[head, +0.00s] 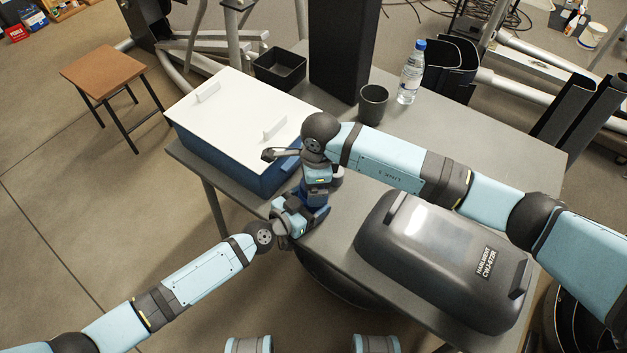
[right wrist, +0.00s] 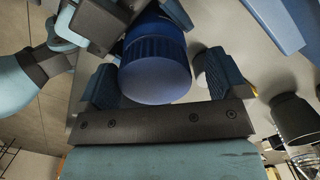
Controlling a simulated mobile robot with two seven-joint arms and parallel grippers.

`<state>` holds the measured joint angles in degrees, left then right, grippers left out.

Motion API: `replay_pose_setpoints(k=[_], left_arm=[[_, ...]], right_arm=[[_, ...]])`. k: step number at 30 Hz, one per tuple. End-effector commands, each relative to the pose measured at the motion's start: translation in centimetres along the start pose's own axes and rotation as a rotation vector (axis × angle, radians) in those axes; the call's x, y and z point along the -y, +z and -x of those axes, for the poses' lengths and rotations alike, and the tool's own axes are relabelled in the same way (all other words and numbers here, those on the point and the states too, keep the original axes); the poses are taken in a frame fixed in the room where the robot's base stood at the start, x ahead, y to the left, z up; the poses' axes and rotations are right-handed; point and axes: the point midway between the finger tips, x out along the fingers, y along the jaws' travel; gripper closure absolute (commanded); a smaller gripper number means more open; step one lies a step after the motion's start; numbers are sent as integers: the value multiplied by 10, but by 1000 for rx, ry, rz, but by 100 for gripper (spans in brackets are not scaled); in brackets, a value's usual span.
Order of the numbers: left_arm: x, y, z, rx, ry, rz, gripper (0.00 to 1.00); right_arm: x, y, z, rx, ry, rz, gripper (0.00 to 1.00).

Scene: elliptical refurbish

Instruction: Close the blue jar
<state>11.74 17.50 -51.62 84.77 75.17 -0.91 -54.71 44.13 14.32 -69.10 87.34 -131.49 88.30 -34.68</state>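The blue jar (head: 312,218) stands near the table's front edge, mostly hidden by my grippers in the head view. Its ridged blue lid (right wrist: 156,68) faces the camera in the right wrist view and sits at the end of the jar. My left gripper (head: 292,217) is at the jar's side, its fingers against the body; the contact is partly hidden. My right gripper (head: 318,180) is above the jar, pointing down. In the right wrist view its fingers (right wrist: 163,85) are apart on both sides of the lid, with a visible gap on the right.
A blue box with a white lid (head: 240,105) stands close on the left. A black case (head: 440,260) lies on the right. A black cup (head: 373,103), a water bottle (head: 411,72) and a black bin (head: 280,68) are farther back. Bare table (head: 480,160) shows behind my right arm.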

Motion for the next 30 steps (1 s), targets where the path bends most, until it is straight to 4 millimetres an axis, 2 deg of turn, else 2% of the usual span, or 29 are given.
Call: replay_pose_setpoints(k=[10, 21, 28, 30], left_arm=[[4, -1, 0, -1, -6, -2, 90], [5, -1, 1, -1, -7, -2, 90], [5, -1, 1, -1, -8, -2, 90], [5, -1, 1, -1, -8, -2, 90]], right_arm=[[-1, -1, 1, -3, 3, 1, 3], [0, -2, 42, -4, 2, 1, 3], [0, -2, 44, -4, 5, 0, 3], [0, -2, 44, -4, 5, 2, 8]])
